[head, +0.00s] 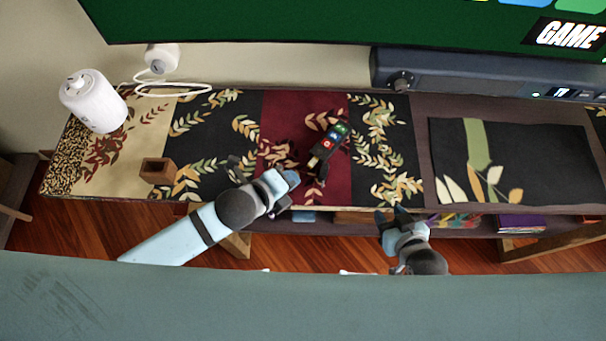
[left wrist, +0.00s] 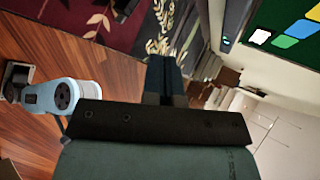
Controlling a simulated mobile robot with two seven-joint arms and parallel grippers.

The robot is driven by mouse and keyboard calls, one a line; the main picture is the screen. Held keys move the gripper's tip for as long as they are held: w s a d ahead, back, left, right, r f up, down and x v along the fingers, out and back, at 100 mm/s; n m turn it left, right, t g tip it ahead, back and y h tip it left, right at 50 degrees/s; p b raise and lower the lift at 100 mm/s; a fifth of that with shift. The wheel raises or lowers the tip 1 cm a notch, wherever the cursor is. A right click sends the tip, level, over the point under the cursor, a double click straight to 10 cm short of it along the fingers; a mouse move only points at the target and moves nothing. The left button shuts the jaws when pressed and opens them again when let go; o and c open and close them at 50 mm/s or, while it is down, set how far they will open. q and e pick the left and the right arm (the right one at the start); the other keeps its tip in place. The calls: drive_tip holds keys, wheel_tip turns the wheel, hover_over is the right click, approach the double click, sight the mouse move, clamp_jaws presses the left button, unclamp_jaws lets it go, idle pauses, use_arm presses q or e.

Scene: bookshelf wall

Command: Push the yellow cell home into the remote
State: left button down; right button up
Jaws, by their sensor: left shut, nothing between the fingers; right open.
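The dark remote (head: 336,136), with red, blue and green marks, lies at a slant on the dark red band of the runner in the head view. The small yellow cell (head: 313,161) shows at its lower left end; how far it is seated I cannot tell. My left gripper (head: 292,177) is shut and empty, a little below and left of the cell, apart from it in the picture. Its closed fingers (left wrist: 165,80) also show in the left wrist view, where I cannot make out the cell. My right gripper (head: 392,214) is open and empty at the table's front edge.
A small wooden box (head: 158,170) and a white canister (head: 93,101) stand to the left. A black placemat (head: 515,160) lies to the right. A dark soundbar (head: 490,76) runs along the back below the screen (head: 300,20). The runner right of the remote is clear.

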use_arm(q)
wheel_tip(320, 180, down, 4)
drive_tip(key=a+m+g+b, duration=0.1)
drive_tip(key=m+b, duration=0.1)
drive_tip(key=m, duration=0.6)
drive_tip(key=m+y+b, duration=0.2)
drive_tip(key=m+b, duration=0.1)
drive_tip(key=m, duration=0.4)
approach(309, 168)
drive_tip(key=f, duration=0.2)
drive_tip(key=w+f, duration=0.1)
drive_tip(key=f, duration=0.2)
drive_tip(key=shift+d, duration=0.2)
drive_tip(key=shift+w+d+r, duration=0.15)
drive_tip(key=shift+w+d, duration=0.6)
drive_tip(key=shift+w, duration=0.2)
drive_tip(key=shift+w+d, duration=0.3)
drive_tip(key=shift+w, duration=0.15)
use_arm(e)
wheel_tip(309, 168, down, 5)
drive_tip(key=shift+w+a+f, duration=0.1)
drive_tip(key=shift+w+a, duration=0.05)
